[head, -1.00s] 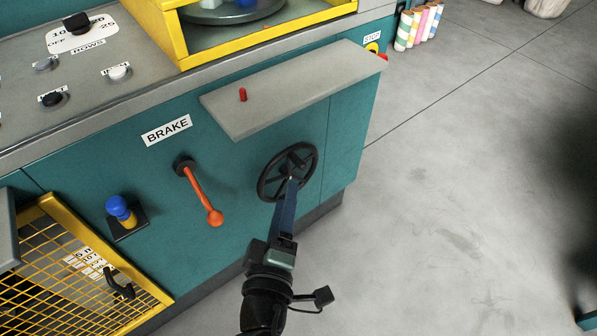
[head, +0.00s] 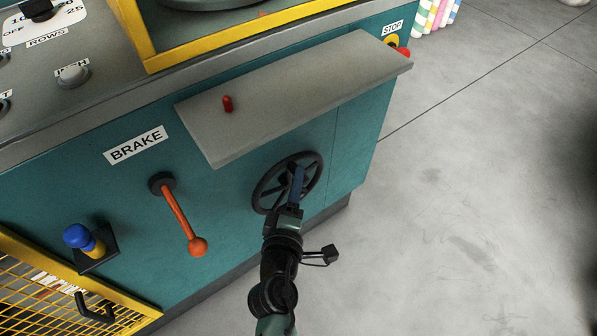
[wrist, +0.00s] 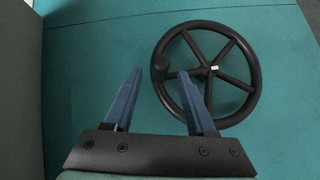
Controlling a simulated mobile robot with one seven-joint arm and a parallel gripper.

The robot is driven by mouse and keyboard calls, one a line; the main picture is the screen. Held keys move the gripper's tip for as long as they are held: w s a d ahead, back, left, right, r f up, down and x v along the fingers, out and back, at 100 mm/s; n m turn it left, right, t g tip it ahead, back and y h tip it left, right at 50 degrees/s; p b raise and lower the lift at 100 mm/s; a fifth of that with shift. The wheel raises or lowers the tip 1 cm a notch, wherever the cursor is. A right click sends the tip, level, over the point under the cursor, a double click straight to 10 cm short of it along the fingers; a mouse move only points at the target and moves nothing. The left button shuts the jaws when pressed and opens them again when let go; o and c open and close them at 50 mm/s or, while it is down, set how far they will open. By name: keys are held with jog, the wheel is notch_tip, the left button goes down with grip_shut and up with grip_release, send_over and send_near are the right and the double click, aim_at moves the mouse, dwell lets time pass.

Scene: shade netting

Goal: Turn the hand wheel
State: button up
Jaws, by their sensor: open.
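The black hand wheel (head: 262,194) is mounted on the teal front panel of the machine, under a grey shelf. In the wrist view the spoked hand wheel (wrist: 256,75) fills the right half, with a dark knob (wrist: 159,68) on its left rim and a small pale mark near the hub. My gripper (head: 297,175) is in front of the wheel and hides part of it. In the wrist view my gripper (wrist: 160,75) has its two blue fingers apart with nothing between them near the palm. The knob lies ahead between the fingertips; I cannot tell any contact.
An orange brake lever (head: 178,215) is to the left, then a blue-and-yellow knob (head: 84,240) and a yellow mesh guard (head: 60,290). Open floor (head: 460,190) lies right.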

jog(key=shift+x, duration=2)
grip_shut()
